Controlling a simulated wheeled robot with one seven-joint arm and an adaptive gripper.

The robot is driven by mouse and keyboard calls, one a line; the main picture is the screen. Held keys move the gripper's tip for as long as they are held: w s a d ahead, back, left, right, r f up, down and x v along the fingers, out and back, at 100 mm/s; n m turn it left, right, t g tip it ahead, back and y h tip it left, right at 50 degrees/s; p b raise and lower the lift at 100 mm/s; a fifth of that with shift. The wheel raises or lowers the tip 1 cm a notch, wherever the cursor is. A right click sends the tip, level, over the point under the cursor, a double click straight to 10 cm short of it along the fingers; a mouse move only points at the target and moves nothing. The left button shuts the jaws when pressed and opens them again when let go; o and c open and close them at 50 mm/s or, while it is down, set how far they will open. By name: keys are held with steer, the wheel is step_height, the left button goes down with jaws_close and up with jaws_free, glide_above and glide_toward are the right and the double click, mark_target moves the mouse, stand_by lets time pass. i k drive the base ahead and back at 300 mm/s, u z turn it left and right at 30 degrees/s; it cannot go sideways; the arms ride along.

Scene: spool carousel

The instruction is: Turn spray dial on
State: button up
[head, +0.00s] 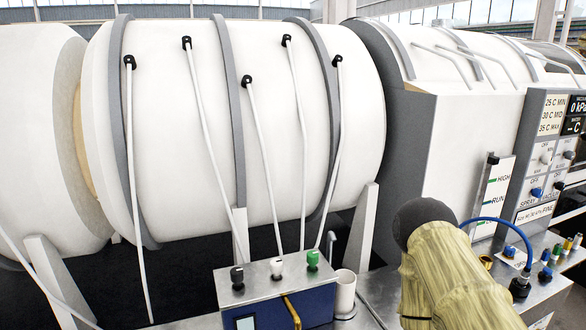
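The control panel (537,130) stands at the right in the head view. A blue knob (536,193) sits low on it, by the lettering "SPRAY"; I take it as the spray dial. My gripper is not visible. A yellowish, dark-capped arm part, apparently mine, rises at the lower right, left of and below the panel, apart from the dial in the picture.
A bench (378,290) with a blue box (285,305) bearing black, white and green knobs runs along the front. A white cup (345,292) stands beside it. A blue hose (500,222) arches over the bench below the panel. Large white drums (270,140) fill the back.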

mark_target(537, 192)
steer(key=z, duration=2.1)
steer(key=i, duration=1)
steer(key=z, duration=0.6)
steer(key=i, duration=1.45)
steer(key=u, duration=1.3)
steer(key=i, duration=0.9)
steer(key=u, duration=0.85)
